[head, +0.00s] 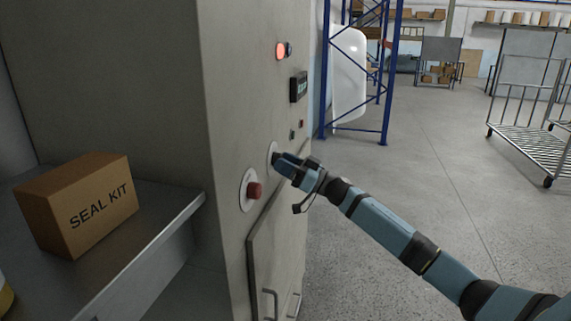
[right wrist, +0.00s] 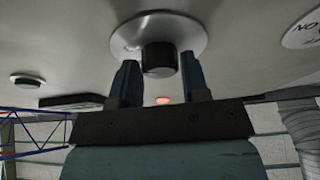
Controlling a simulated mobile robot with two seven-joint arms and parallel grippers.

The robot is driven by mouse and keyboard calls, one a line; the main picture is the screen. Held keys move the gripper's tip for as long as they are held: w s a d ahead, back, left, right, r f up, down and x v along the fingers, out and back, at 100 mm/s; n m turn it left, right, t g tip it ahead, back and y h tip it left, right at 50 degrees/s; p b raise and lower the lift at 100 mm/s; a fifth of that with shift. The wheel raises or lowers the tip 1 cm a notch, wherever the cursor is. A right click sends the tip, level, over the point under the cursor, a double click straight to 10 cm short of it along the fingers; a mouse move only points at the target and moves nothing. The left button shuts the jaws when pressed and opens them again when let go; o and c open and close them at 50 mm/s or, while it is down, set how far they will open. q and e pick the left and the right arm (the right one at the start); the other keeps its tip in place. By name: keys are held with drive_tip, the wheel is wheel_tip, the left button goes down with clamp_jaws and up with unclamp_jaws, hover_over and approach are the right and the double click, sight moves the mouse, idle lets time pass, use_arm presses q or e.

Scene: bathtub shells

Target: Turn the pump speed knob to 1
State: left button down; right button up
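The pump speed knob is a short black cylinder on a round silver dial plate; the knob (right wrist: 159,58) and plate (right wrist: 190,32) show at the top middle of the right wrist view. In the head view the plate (head: 270,150) is on the grey cabinet face, and my gripper mostly hides the knob. My right gripper (head: 285,164) is at the knob; in the right wrist view its two fingers (right wrist: 160,75) stand either side of the knob, with small gaps visible. The dial's markings and setting are not readable. My left gripper is in neither view.
A red push button (head: 254,190) sits left of and below the knob on the cabinet (head: 235,110). A dark display (head: 299,87) and a lit red lamp (head: 280,51) are above. A SEAL KIT box (head: 85,203) stands on a shelf at left.

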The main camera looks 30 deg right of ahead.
drive_tip(key=c, duration=0.4)
drive_tip(key=shift+c, duration=0.2)
